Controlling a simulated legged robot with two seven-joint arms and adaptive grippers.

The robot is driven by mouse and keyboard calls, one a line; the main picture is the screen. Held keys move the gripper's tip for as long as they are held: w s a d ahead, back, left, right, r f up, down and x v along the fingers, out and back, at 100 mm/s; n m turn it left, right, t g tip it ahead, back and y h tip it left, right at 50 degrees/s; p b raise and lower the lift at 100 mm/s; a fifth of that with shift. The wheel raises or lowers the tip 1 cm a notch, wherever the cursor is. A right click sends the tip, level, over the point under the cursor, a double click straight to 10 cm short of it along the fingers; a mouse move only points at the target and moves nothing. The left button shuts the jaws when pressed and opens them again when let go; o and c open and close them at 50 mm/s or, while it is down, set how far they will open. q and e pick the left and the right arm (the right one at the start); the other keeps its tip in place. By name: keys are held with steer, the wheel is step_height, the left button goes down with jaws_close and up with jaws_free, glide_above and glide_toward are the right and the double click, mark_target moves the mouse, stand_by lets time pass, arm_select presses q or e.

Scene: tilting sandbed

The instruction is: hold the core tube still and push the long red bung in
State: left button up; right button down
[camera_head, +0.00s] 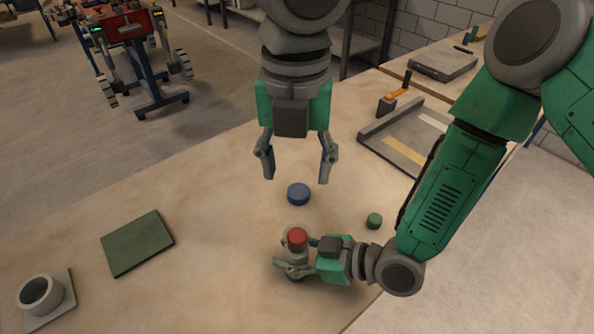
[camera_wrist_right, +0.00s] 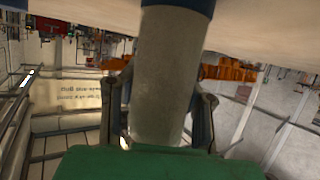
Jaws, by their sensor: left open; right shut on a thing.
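The core tube (camera_head: 295,271) is a grey cylinder standing near the front of the table. The red bung (camera_head: 297,237) sits at its top end; how deep it is in the tube I cannot tell. My right gripper (camera_head: 287,255) is shut around the tube from the right. In the right wrist view the tube (camera_wrist_right: 163,75) runs between the fingers, with a blue band at its table end; the red bung does not show there. My left gripper (camera_head: 296,180) is open and empty, pointing down, above and behind the tube in the picture and apart from it.
A blue disc (camera_head: 298,194) lies below my left fingertips in the picture. A small green cylinder (camera_head: 374,221) is right of the tube. A green mat (camera_head: 138,242) and a grey cup (camera_head: 40,294) on a pale square are left. A grey tray (camera_head: 394,154) is back right.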

steer(key=c, duration=1.1)
jaws_free()
